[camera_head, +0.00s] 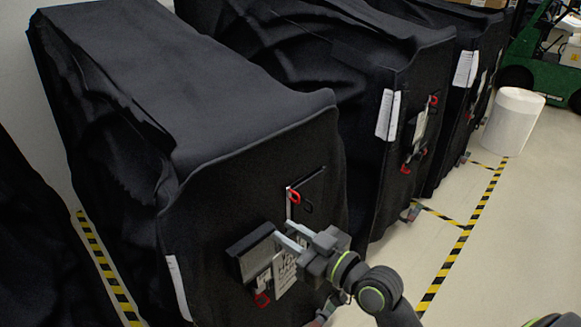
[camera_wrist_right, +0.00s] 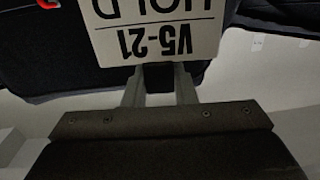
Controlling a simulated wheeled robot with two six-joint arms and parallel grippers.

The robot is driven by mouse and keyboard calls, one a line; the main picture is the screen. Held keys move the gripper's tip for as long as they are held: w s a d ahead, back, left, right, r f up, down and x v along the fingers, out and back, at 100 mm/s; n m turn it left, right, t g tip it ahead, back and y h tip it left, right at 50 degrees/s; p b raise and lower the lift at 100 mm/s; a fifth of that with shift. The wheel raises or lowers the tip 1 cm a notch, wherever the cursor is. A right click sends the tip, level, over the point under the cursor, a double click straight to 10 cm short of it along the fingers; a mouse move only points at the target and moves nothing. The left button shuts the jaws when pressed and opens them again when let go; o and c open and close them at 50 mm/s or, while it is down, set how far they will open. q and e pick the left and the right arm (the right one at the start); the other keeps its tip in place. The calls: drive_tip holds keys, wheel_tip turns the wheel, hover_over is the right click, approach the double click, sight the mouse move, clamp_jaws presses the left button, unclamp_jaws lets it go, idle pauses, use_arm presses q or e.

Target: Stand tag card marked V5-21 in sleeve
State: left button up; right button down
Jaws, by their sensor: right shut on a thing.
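The tag card (camera_wrist_right: 155,38) marked V5-21 and HOLD is white with black print and appears upside down in the right wrist view. My right gripper (camera_wrist_right: 160,78) is shut on the card's edge. In the head view my right gripper (camera_head: 283,238) is at the front of the nearest covered cart, with the white card (camera_head: 286,268) below its fingers. A dark grey sleeve (camera_head: 248,243) is on the cart front just left of the card; they overlap in view, and I cannot tell whether the card is inside it. My left gripper is not in view.
The nearest black-covered cart (camera_head: 245,160) has red clips (camera_head: 262,300) and a dark panel (camera_head: 312,190) on its front. More covered carts (camera_head: 400,70) stand behind it. A white roll (camera_head: 513,120) and green forklift (camera_head: 545,50) are farther back. Floor at right is clear, with striped tape (camera_head: 460,240).

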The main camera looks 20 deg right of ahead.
use_arm(q)
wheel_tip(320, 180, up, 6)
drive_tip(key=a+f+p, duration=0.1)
drive_tip(key=p, duration=0.3)
use_arm(e)
drive_tip(key=w+r+h, duration=0.1)
drive_tip(key=w+r, duration=0.3)
drive_tip(key=r, duration=0.4)
drive_tip(key=b, duration=0.3)
approach(239, 173)
drive_tip(key=shift+x, duration=1.9)
drive_tip(key=shift+w+a+f+m+t+b, duration=0.15)
drive_tip(key=shift+w+a+m+b, duration=0.1)
drive_tip(key=shift+w, duration=0.25)
drive_tip(key=shift+w+a+r+m+t+b, duration=0.15)
drive_tip(key=shift+w+a+b, duration=0.1)
drive_tip(key=shift+w, duration=0.3)
use_arm(q)
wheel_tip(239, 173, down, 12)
drive_tip(key=b, duration=0.8)
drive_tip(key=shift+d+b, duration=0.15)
drive_tip(key=shift+b, duration=0.2)
use_arm(e)
drive_tip(key=shift+f, duration=5.2)
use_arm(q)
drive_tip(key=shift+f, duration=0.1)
use_arm(e)
drive_tip(key=shift+f, duration=0.1)
